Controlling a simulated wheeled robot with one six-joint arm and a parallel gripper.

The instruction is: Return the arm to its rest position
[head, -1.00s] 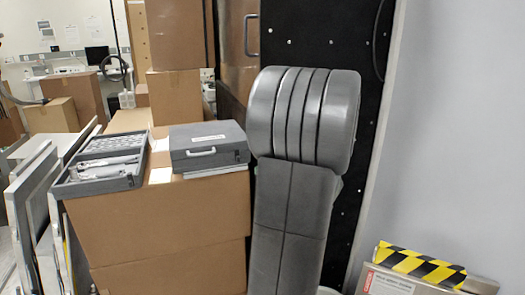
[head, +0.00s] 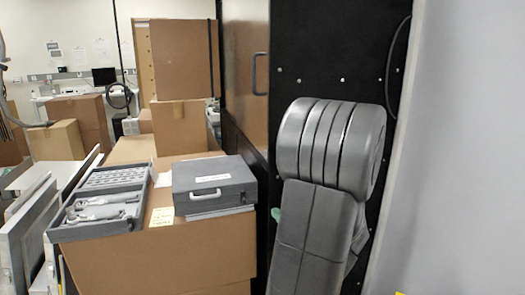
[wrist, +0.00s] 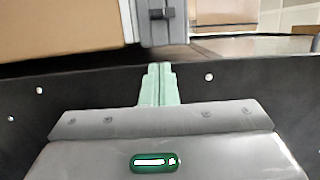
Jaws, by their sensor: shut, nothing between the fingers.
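My arm (head: 325,190) stands folded in front of the black panel in the head view, its thick rounded grey joint on top. In the wrist view my gripper (wrist: 158,76) shows its pale green fingers together, with nothing between them. In the head view only a small green bit shows at the left edge of the arm; the rest of the gripper is hidden behind it.
A cardboard box (head: 165,266) to the left bears a closed grey case (head: 214,184) and an open tray of tools (head: 100,202). A tall black panel (head: 330,45) stands behind my arm, with a grey wall (head: 460,150) at the right.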

